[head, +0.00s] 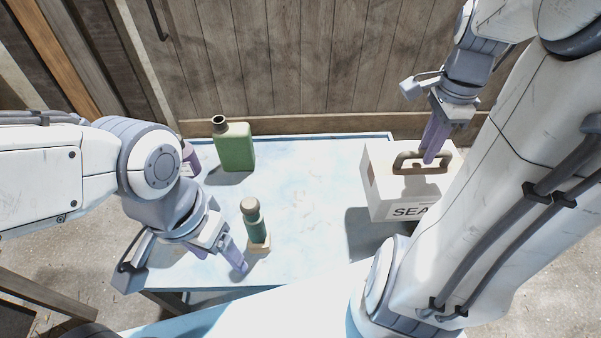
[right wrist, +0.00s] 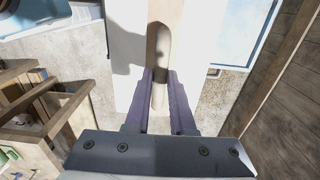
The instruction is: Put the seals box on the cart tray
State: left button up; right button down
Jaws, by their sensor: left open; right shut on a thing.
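The seals box (head: 390,194) is white, with a brown handle on top and the letters "SEA" on its front; my right arm hides the rest. It appears at the right end of a light-blue tray surface (head: 310,215). Its shadow falls on the tray to its left; I cannot tell whether it rests there or hangs above. My right gripper (head: 430,160) is shut on the handle. In the right wrist view the fingers (right wrist: 160,78) grip the handle (right wrist: 160,55) from both sides. My left gripper (head: 236,258) is open and empty at the tray's near edge.
A green jug (head: 235,148) stands at the tray's back left. A dark green bottle (head: 252,222) with a tan cap stands close to my left gripper. A wooden wall (head: 290,60) rises behind. The tray's middle is clear. Wooden framing (right wrist: 40,110) shows in the right wrist view.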

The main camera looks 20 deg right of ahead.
aim_at(364, 158)
jog(key=shift+w+a, duration=0.1)
jog(key=shift+w, duration=0.15)
jog(key=w+a+f, duration=0.2)
jog(key=w, duration=0.1)
jog(key=w+a+f+p, duration=0.1)
jog(key=w+a+f, duration=0.1)
jog(key=w, duration=0.1)
jog(key=w+a+f, duration=0.2)
jog(key=w+f, duration=0.1)
jog(key=shift+a+p, duration=0.4)
notch_tip(364, 158, down, 4)
jog(key=shift+r+p, duration=0.1)
jog(key=shift+p, duration=0.2)
jog(key=shift+f, duration=0.25)
jog(key=c, duration=0.8)
grip_release()
jog(key=shift+o, duration=0.2)
jog(key=shift+s, duration=0.1)
jog(key=shift+r, duration=0.15)
